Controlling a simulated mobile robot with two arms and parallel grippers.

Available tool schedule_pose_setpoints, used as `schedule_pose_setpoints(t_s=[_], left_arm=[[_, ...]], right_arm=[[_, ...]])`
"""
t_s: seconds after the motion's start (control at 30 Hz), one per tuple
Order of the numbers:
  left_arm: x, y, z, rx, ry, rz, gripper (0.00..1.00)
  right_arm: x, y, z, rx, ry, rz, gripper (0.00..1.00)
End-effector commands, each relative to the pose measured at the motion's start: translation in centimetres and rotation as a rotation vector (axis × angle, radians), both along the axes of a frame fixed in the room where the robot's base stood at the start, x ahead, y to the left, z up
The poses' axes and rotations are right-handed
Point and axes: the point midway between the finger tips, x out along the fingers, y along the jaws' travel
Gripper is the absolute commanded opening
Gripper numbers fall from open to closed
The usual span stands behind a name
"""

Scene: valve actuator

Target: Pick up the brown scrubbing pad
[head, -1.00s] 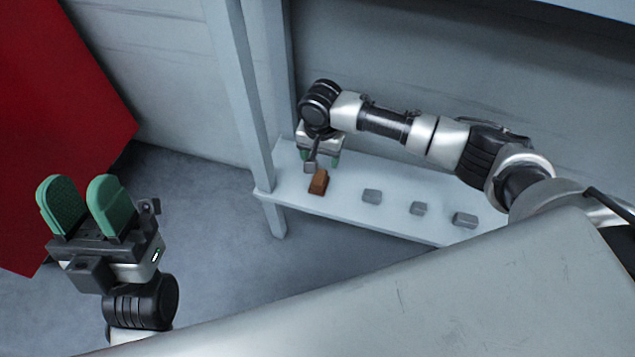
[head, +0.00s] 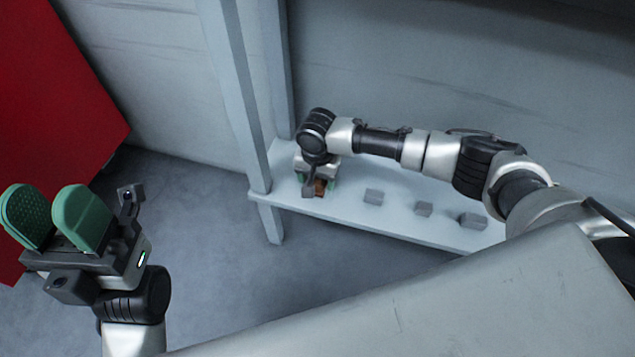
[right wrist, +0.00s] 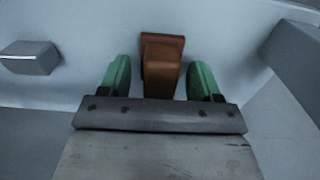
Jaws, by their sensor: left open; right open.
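The brown scrubbing pad (head: 319,188) is on the pale shelf (head: 345,212) near its left end, partly hidden by my right gripper in the head view. In the right wrist view the brown pad (right wrist: 162,66) lies between and slightly beyond the two green fingertips. My right gripper (right wrist: 160,78) is open, with a gap on each side of the pad. It also shows in the head view (head: 317,184), pointing down over the pad. My left gripper (head: 52,215) is open and empty, with green fingers raised at the left, far from the shelf.
Several grey blocks (head: 373,197) stand on the shelf to the right of the pad; one grey block (right wrist: 30,58) shows in the right wrist view. A grey upright post (head: 238,100) rises at the shelf's left end. A red panel (head: 55,110) is at far left.

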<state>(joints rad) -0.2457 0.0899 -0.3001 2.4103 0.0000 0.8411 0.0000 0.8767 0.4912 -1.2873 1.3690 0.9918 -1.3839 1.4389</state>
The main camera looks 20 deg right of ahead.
Motion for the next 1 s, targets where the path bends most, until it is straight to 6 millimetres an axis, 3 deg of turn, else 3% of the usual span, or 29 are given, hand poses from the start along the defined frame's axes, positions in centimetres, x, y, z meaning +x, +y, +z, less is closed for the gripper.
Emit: schedule_pose_setpoints(t_s=[0.07,0.43,0.77,0.9,1.0], left_arm=[[0.0,0.0,0.0,0.0,0.001,0.0,0.43],[0.0,0.0,0.0,0.0,0.001,0.0,0.43],[-0.1,0.0,0.3,0.0,-0.001,-0.001,0.43],[-0.3,0.1,0.6,-0.005,0.005,-0.001,0.43],[-0.7,0.1,-0.4,-0.002,0.057,-0.002,0.43]], right_arm=[[0.0,0.0,0.1,0.0,0.0,0.0,0.64],[0.0,0.0,0.0,0.0,0.0,0.0,0.09],[0.0,0.0,0.4,0.0,0.0,0.0,0.09],[0.0,0.0,1.4,0.001,-0.001,0.0,0.09],[0.0,0.0,2.7,0.001,-0.001,-0.001,0.09]])
